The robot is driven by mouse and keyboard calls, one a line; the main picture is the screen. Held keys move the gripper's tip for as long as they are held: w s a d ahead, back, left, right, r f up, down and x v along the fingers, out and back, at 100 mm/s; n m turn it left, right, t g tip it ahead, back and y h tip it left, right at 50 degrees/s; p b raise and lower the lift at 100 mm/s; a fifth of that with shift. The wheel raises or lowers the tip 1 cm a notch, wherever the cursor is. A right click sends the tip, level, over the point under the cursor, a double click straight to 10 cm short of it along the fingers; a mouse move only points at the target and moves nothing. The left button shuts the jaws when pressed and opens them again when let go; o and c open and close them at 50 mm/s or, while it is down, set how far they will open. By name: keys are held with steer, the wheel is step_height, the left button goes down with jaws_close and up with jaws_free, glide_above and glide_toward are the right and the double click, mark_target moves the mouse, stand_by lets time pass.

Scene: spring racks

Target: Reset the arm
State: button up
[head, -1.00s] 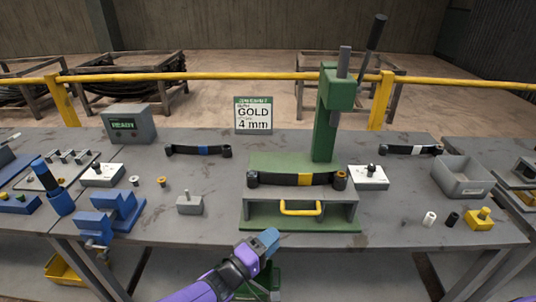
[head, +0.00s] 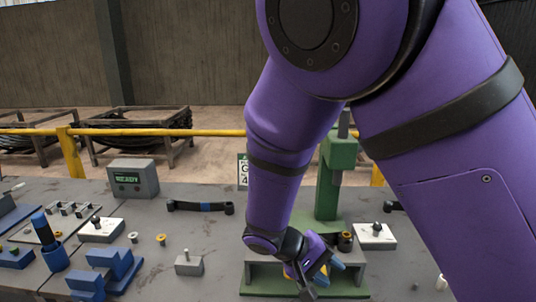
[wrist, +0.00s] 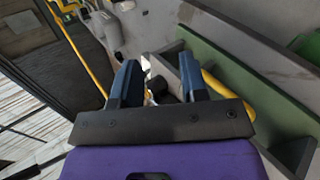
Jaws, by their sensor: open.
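My purple arm crosses the right half of the head view, and my gripper (head: 322,275) hangs in front of the green press (head: 328,170). In the wrist view the two blue fingers (wrist: 158,78) stand apart with nothing clearly held between them. A dark round piece shows beyond them, too small to name. The leaf spring on the press is mostly hidden by my arm; its right end (head: 345,240) shows. A yellow handle (wrist: 225,95) runs close to the right finger in the wrist view.
A white block (head: 375,236) stands right of the press. My arm hides most of the right bench.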

steer(key=s+d+r+m+y, duration=0.1)
steer(key=s+d+r+y, duration=0.1)
steer(key=d+r+y, duration=0.35)
steer(key=s+d+r+m+y, duration=0.1)
steer(key=s+d+r+y, duration=0.15)
steer(key=d+r, duration=0.6)
steer(key=s+d+r+t+y, duration=0.2)
steer(key=s+r+t, duration=0.3)
steer(key=s+r, duration=0.5)
steer(key=shift+s+d+r, duration=0.2)
steer(key=shift+d+r, duration=0.45)
steer(key=shift+r, duration=0.5)
